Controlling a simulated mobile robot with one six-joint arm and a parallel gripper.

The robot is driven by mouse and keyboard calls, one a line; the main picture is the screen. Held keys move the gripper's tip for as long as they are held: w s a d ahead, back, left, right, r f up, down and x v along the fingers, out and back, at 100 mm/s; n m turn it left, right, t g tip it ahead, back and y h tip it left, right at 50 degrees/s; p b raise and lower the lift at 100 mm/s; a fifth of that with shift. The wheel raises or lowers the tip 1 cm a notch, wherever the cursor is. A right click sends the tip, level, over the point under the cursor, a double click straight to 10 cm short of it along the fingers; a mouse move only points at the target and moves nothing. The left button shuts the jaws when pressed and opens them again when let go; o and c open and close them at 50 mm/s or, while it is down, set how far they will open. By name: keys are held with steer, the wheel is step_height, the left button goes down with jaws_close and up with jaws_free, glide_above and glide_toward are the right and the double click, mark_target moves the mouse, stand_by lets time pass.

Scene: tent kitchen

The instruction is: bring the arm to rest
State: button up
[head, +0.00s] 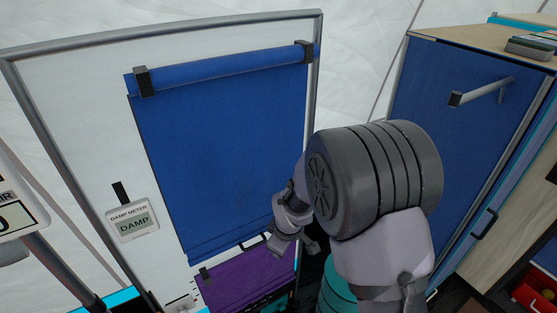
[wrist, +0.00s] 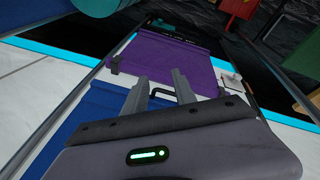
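My arm reaches from the lower right in the head view, and its dark round joint covers part of the scene. My gripper (head: 283,238) is at the lower right corner of the blue roller blind (head: 210,150), near the blind's bottom edge. In the wrist view my gripper (wrist: 158,80) has its two fingers apart with nothing held between them. A black handle (wrist: 162,91) shows between and beyond the fingers; I cannot tell whether they touch it.
A purple cloth (head: 240,290) hangs below the blue blind. A blue cabinet door (head: 440,115) with a bar handle stands at right. A teal round object (head: 335,290) is below my arm.

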steer(key=s+d+r+m+t+b, duration=0.1)
steer(key=s+d+r+m, duration=0.25)
steer(key=r, duration=0.45)
steer(key=s+d+r+m, duration=0.3)
steer(key=s+r, duration=0.1)
steer(key=r, duration=0.3)
steer(key=s+d+r+m, duration=0.1)
steer(key=s+r+m, duration=0.1)
steer(key=s, duration=0.4)
steer(key=s+d+r+m+t+b, duration=0.1)
steer(key=s+r+m, duration=0.2)
steer(key=s, duration=0.3)
steer(key=s+d+r+m+y, duration=0.1)
steer(key=s+r+m, duration=0.1)
steer(key=s+m, duration=0.3)
steer(key=shift+s+r+t, duration=0.2)
steer(key=shift+s+t, duration=0.1)
steer(key=shift+s, duration=0.5)
